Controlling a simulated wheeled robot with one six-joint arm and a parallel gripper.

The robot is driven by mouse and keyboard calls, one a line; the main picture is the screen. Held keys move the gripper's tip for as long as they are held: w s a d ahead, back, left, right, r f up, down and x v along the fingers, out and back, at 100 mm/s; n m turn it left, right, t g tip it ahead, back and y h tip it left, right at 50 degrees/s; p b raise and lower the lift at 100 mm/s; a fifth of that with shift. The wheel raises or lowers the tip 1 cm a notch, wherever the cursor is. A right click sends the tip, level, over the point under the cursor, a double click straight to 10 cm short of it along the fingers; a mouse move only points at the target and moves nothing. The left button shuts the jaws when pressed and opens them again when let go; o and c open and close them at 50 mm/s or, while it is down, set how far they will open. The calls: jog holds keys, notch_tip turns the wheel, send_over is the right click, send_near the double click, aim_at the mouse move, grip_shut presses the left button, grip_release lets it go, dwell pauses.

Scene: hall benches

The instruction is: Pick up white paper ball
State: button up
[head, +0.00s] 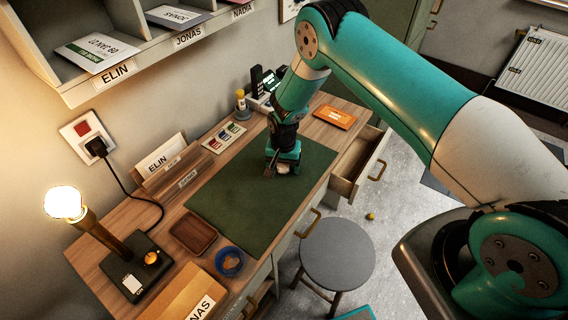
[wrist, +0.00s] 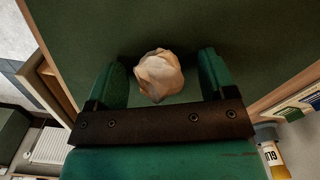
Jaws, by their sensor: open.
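The white paper ball (wrist: 158,76) lies on the dark green desk mat (head: 240,210), crumpled and cream-white in the lamp light. In the wrist view it sits between the two fingers of my gripper (wrist: 162,80), with a gap to each finger. My gripper is open and low over the mat. In the head view my gripper (head: 282,170) is near the mat's far end, and a small pale part of the paper ball (head: 283,169) shows beneath it.
A lit lamp (head: 65,203), a brown tray (head: 193,234) and a blue bowl (head: 229,262) stand on the near side of the desk. An orange item (head: 334,117) lies beyond the mat. An open drawer (head: 352,178) juts out at right. A stool (head: 338,254) stands in front.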

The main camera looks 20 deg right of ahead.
jog(key=shift+c, duration=0.4)
jog(key=c, duration=0.9)
jog(key=shift+r, duration=0.1)
